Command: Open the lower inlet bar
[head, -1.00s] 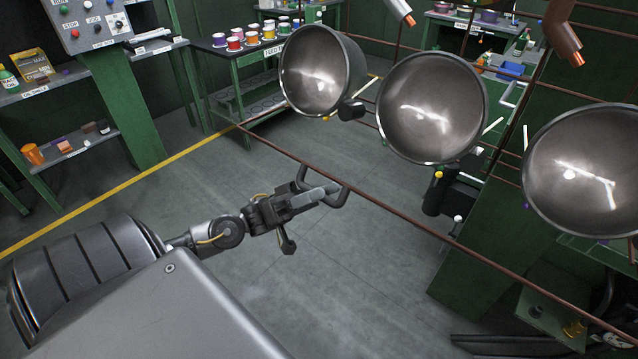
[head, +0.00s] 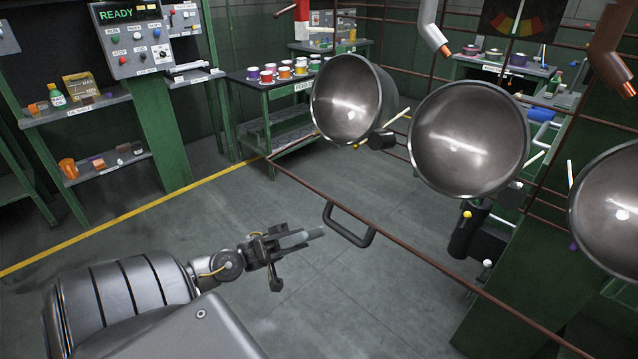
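The lower inlet bar (head: 425,258) is a long, thin, rust-brown rail. It runs from the green table at the back left down to the lower right in the head view. A dark U-shaped handle (head: 346,237) sticks out from its near side. My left gripper (head: 318,233) is just left of the handle, apart from it. My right gripper is not in view.
Several round metal pots (head: 468,140) hang behind the bar. A control panel (head: 130,38) reading READY stands at the back left. A green table (head: 258,85) holds coloured cups. The grey floor (head: 200,240) around my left gripper is clear.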

